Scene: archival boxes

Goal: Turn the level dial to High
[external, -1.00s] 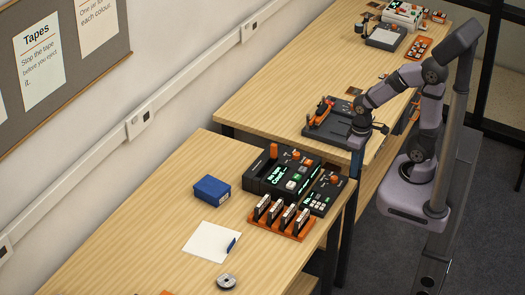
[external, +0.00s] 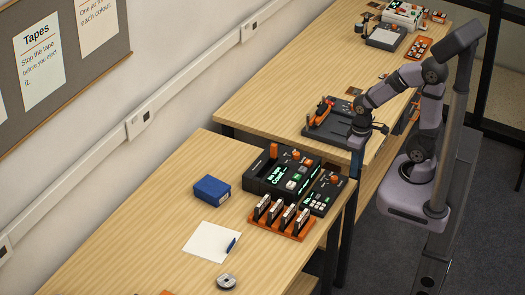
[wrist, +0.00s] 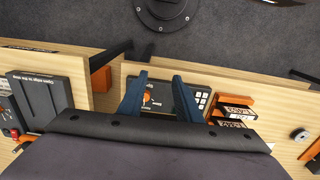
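A small black control panel (external: 318,201) with an orange dial (external: 334,180) and a keypad of pale buttons stands near the front edge of the near table. A larger black console (external: 270,184) beside it has a green-lit screen and another orange knob (external: 296,154). I cannot read which one is the level dial. My gripper (wrist: 160,75) has two blue fingers spread apart with nothing held. In the wrist view the panel's orange dial (wrist: 147,99) shows between the fingers. In the external view my gripper is beyond the panel, apart from it. The dial's setting is too small to read.
An orange rack (external: 279,231) of cartridges stands in front of the console. A blue box (external: 211,190), white paper (external: 207,242) and a round reel (external: 226,282) lie on the left. Another black device (external: 330,125) is on the far table, across a gap.

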